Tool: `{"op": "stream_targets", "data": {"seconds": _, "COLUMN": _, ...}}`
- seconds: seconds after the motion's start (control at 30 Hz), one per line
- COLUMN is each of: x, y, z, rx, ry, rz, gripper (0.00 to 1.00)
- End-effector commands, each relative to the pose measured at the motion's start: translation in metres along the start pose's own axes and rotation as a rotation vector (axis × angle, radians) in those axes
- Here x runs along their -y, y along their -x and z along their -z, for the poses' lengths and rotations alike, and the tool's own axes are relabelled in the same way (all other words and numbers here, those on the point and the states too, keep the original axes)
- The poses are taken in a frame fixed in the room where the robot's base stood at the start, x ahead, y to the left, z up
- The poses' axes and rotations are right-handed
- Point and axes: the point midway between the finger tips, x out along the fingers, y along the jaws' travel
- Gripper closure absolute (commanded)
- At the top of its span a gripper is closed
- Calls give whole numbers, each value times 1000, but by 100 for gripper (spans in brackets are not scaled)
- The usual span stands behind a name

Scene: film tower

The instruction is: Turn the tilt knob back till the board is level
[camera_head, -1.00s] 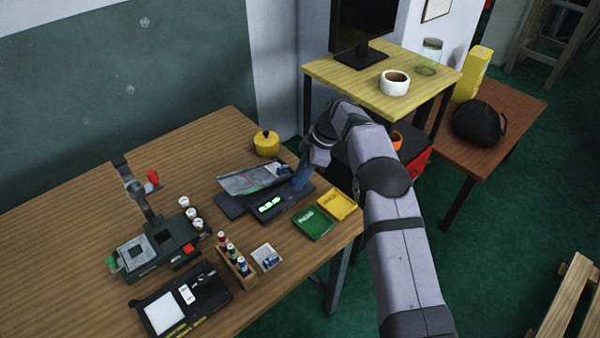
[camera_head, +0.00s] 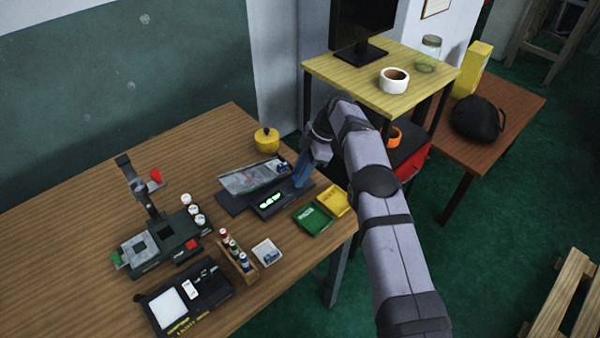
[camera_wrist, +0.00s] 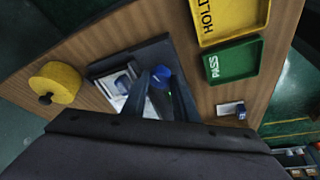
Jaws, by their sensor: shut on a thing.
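The board (camera_head: 240,183) is a tilted plate on a dark stand (camera_head: 232,204), with a small picture card on it. It also shows in the wrist view (camera_wrist: 101,72). A green lit display (camera_head: 270,200) is on the stand's front; its digits are too small to read surely. My gripper (camera_wrist: 160,88) is at the board's right end, shut on a blue knob (camera_wrist: 158,80). The fingers partly hide the knob, and in the head view the knob is hidden behind them.
A green PASS tray (camera_head: 312,220) and a yellow HOLD tray (camera_head: 333,200) lie close in front of the stand. A vial rack (camera_head: 238,258) and a black device (camera_head: 185,296) are at the front left.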

Motion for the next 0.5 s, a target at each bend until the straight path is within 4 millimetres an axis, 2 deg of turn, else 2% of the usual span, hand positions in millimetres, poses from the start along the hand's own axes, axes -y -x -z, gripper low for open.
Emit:
{"op": "stream_targets", "data": {"seconds": 0.03, "x": 0, "y": 0, "z": -1, "rx": 2, "ry": -1, "rz": 2, "gripper": 72}}
{"op": "stream_targets", "data": {"seconds": 0.1, "x": 0, "y": 0, "z": -1, "rx": 2, "ry": -1, "rz": 1, "gripper": 56}}
{"op": "stream_targets", "data": {"seconds": 0.5, "x": 0, "y": 4, "z": 0, "rx": 1, "ry": 0, "rz": -2, "gripper": 56}}
